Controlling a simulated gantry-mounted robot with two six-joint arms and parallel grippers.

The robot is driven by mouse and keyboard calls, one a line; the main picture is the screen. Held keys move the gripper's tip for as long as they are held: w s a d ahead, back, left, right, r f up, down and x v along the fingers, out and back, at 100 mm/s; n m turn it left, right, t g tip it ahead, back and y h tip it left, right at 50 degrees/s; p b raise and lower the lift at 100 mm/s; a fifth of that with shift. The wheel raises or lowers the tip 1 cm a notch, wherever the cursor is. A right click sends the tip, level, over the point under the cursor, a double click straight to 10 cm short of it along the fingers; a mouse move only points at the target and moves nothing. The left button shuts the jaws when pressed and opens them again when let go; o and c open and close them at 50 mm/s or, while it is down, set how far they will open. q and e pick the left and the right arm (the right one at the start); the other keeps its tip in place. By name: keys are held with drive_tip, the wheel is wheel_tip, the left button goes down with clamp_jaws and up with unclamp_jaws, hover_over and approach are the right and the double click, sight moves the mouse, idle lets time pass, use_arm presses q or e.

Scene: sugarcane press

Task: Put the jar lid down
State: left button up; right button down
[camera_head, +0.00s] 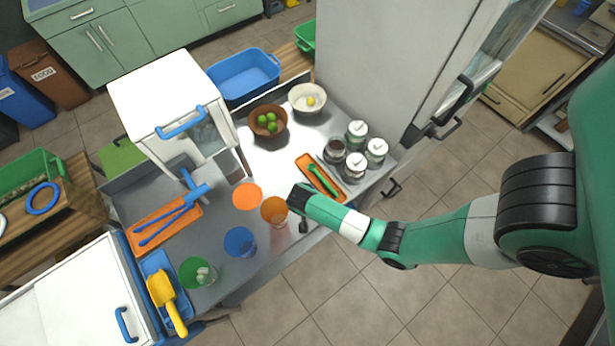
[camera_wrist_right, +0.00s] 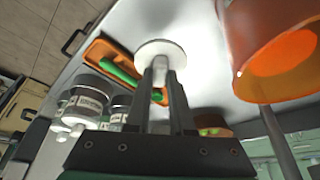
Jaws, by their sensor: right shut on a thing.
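My right gripper (camera_head: 297,197) is over the counter, beside the orange cup (camera_head: 274,209). In the right wrist view its two fingers (camera_wrist_right: 163,72) are shut on the jar lid (camera_wrist_right: 160,48), a white disc held out at the fingertips. I cannot tell whether the lid touches the counter. In the head view the lid is hidden by the gripper. A glass jar with dark contents (camera_head: 335,149) appears to have no lid. Jars with white lids stand around it, such as the near one (camera_head: 355,165). My left gripper is not in view.
An orange tray (camera_head: 306,160) with a green-handled tool lies between gripper and jars. A brown bowl (camera_head: 267,121) of limes is behind. Bare counter (camera_head: 265,160) lies between.

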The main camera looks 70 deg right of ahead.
drive_tip(key=shift+x, duration=0.85)
drive_tip(key=b+x, duration=0.2)
drive_tip(key=x, duration=0.1)
drive_tip(key=shift+a+f, duration=0.1)
drive_tip(key=shift+f, duration=0.3)
drive_tip(key=c, duration=0.8)
unclamp_jaws()
drive_tip(key=shift+f, duration=0.1)
